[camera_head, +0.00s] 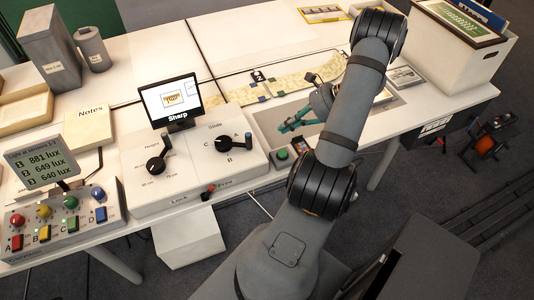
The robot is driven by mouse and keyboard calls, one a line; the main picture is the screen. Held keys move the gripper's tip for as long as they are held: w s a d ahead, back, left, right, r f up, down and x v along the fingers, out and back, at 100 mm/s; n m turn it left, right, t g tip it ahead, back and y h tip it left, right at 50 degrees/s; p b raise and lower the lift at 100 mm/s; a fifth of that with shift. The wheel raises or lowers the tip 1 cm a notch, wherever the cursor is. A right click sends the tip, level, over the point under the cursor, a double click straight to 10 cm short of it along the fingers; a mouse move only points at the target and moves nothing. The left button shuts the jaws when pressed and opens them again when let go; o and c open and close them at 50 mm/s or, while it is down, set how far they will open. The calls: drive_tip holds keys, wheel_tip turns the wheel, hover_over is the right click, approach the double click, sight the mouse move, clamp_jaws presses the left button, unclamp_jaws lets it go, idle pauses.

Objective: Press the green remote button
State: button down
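A small dark box with a round green button (282,155) on top stands near the front edge of the table, right of the white control console. I take this to be the green remote button, and its top is uncovered. My gripper (288,128), with teal fingers, hangs beyond and slightly right of the button, over the pale recessed area. It is apart from the button. The fingers are small and seen from the side, so I cannot tell how far they are open. My arm crosses the picture to the right of the button.
The white console (190,165) with two black levers and a screen (170,100) stands left of the button. A lamp panel (60,225) with coloured knobs and switches is at far left. A long map strip (270,90) lies behind. A white box (455,50) stands at right.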

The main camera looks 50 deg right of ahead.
sight(285, 152)
drive_tip(key=shift+s, duration=0.15)
drive_tip(key=shift+f, duration=0.15)
wheel_tip(285, 152, down, 9)
drive_tip(key=b, duration=0.7)
drive_tip(key=shift+r, duration=0.2)
idle(1.2)
drive_tip(key=shift+f+b, duration=0.4)
drive_tip(key=shift+b, duration=0.05)
drive_tip(key=shift+f+b, duration=0.45)
drive_tip(key=shift+f, duration=0.05)
idle(0.6)
drive_tip(key=shift+r, duration=0.1)
drive_tip(key=shift+r+p, duration=0.75)
drive_tip(key=shift+r, duration=0.1)
